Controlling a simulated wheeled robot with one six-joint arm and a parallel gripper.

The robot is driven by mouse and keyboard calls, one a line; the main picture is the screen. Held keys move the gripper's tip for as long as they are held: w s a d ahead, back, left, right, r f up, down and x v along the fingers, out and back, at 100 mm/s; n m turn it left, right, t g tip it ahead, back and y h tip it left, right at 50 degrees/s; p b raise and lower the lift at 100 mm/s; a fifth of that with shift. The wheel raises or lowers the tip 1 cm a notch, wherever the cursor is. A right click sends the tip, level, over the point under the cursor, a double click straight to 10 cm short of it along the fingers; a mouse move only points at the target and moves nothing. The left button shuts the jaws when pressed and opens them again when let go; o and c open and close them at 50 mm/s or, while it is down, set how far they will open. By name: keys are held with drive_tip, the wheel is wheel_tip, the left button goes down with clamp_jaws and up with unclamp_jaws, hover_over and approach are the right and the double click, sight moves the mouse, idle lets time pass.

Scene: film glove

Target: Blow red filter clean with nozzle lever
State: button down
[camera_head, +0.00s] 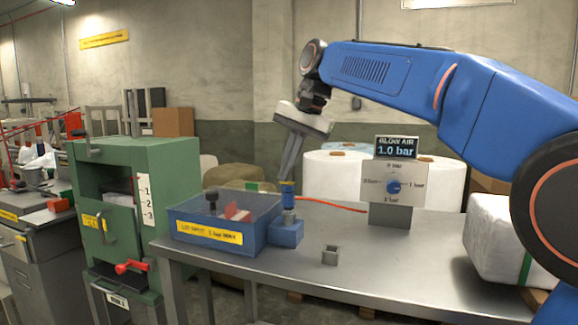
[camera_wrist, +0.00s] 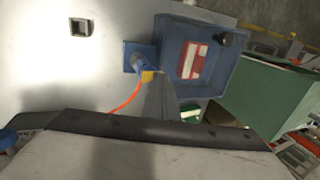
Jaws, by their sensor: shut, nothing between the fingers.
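The red filter (camera_head: 238,212), with a pale stripe, sits inside the blue box (camera_head: 262,232). It also shows in the wrist view (camera_wrist: 193,60). The box carries a yellow label and has a dark knob at its far side. The blue nozzle (camera_head: 288,199) stands on a blue block beside the box, with its yellow lever (camera_wrist: 148,77) at the top. My gripper (camera_head: 288,178) points down with its fingers together and empty, tips at the lever. I cannot tell whether they touch it.
A panel (camera_head: 375,184) with a blue dial (camera_head: 393,186) stands behind; its display (camera_head: 394,148) reads 1.0 bar. A red hose (camera_head: 345,207) runs to the nozzle. A small grey square holder (camera_head: 331,256) is on the bench (camera_head: 400,255). A green press (camera_head: 178,170) stands left, wrapped white goods right.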

drive_tip(key=shift+d, duration=0.1)
drive_tip(key=shift+s+d+r, duration=0.2)
drive_tip(key=shift+s+d, duration=0.05)
drive_tip(key=shift+d, duration=0.35)
drive_tip(key=shift+r, duration=0.1)
drive_tip(key=v, duration=1.3)
drive_tip(key=shift+r, duration=0.35)
drive_tip(key=shift+d, duration=0.15)
